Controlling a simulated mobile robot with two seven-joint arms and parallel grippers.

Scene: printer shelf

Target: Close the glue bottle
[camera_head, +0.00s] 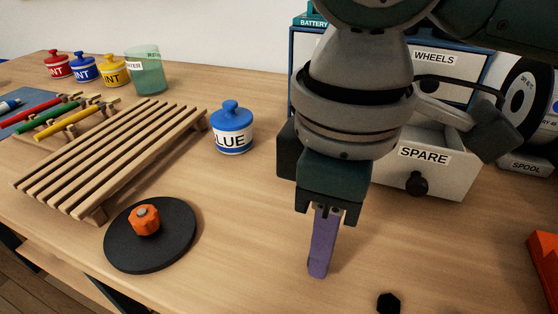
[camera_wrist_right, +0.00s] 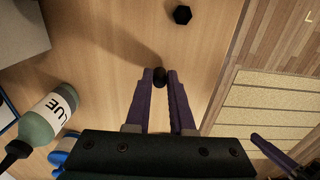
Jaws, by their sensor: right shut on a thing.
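My right gripper (camera_head: 319,272) points down above the table in front of the drawer unit, its purple fingers close together. In the right wrist view my right gripper (camera_wrist_right: 160,80) is shut on a small black cap (camera_wrist_right: 159,77) at its fingertips. The glue bottle (camera_wrist_right: 39,127) shows at the lower left of that view, with a grey-green body, a white label partly reading "LUE" and a black tip. My right arm seems to hide the bottle in the head view. Part of my left gripper (camera_wrist_right: 268,145) shows at the lower right; its jaw opening is unclear.
A blue pot (camera_head: 231,130) partly labelled "LUE" stands left of my right arm. A black hexagonal piece (camera_head: 388,303) lies near the front. A black disc (camera_head: 175,245) with an orange knob (camera_head: 145,220), a slatted rack (camera_head: 110,160) and a "SPARE" drawer (camera_head: 440,180) are around.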

